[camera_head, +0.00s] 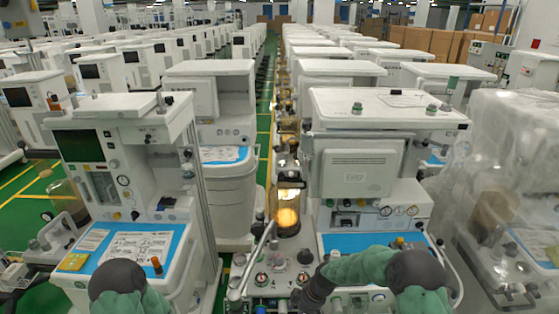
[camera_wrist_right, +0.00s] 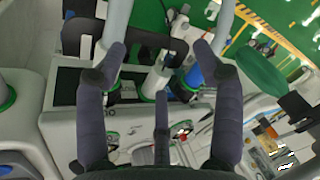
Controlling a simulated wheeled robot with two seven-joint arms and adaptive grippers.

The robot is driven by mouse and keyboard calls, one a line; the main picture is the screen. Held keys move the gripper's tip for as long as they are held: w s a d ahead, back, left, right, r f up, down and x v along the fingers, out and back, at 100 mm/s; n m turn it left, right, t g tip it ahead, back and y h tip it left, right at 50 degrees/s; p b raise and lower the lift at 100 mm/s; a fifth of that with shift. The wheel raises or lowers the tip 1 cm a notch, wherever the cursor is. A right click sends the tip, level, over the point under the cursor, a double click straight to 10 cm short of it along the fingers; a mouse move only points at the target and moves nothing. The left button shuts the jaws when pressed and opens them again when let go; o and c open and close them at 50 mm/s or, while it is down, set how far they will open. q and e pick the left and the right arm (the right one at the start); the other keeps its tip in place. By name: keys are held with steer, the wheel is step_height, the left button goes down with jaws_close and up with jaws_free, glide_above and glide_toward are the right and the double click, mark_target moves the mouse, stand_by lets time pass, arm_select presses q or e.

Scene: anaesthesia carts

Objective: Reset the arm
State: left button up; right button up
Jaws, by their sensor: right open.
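My right arm (camera_head: 362,267) reaches in from the bottom right of the head view, bent, with its dark end low over the front of the middle cart (camera_head: 385,108). In the right wrist view my right gripper (camera_wrist_right: 160,50) is open, its two dark fingers spread apart. No object is clamped between them. Behind the fingers are cart fittings, including a white cylinder (camera_wrist_right: 155,76) and a blue-and-green part (camera_wrist_right: 190,78). My left arm (camera_head: 122,285) shows only as a dark and green piece at the bottom left; its gripper is out of view.
A glass canister with an amber glow (camera_head: 287,210) stands on the middle cart, left of its blue worktop. Another cart (camera_head: 112,112) stands at the left, and a plastic-wrapped one (camera_head: 505,160) at the right. A narrow green floor aisle (camera_head: 265,95) runs between the rows.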

steer(key=s+d+f+m+b, duration=0.1)
steer(key=s+f+m+b, duration=0.1)
steer(key=s+f+m, duration=0.5)
steer(key=s+d+f+m+b, duration=0.2)
steer(key=s+f+m, duration=0.4)
steer(key=s, duration=1.3)
steer(key=shift+d+f+m+t+b, duration=0.35)
steer(key=shift+f+b, duration=0.35)
steer(key=shift+f, duration=0.25)
